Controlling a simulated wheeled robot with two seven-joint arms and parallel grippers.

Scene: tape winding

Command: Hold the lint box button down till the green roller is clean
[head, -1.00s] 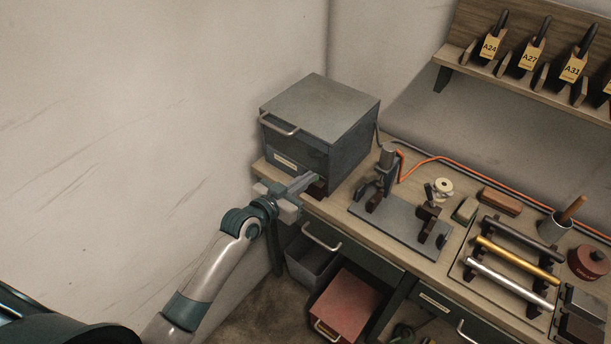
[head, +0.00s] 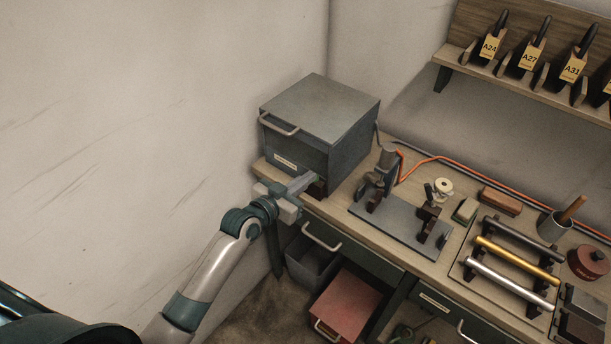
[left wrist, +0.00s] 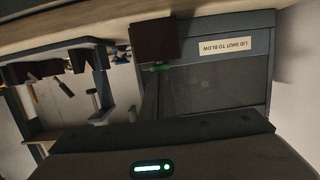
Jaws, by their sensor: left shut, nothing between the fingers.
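The lint box (head: 345,120) is a dark grey-green box with its lid (head: 320,97) shut, at the table's far left end. Its front has a dark window (left wrist: 215,85) and a label (left wrist: 228,46) reading "LID SHUT TO BLOW". A dark brown block (left wrist: 155,40) juts from its front, with a small green part (left wrist: 158,68) at its edge. My left gripper (head: 316,178) is shut and empty, its tips at this block; whether they press a button is hidden. I cannot make out the green roller through the window. My right gripper is out of view.
Right of the box stands a metal stand (head: 400,222) on a plate. Further right are rollers on a rack (head: 510,262), a cup (head: 553,228) and a red round tin (head: 590,260). A wall rises close to the left of the box; drawers hang below.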

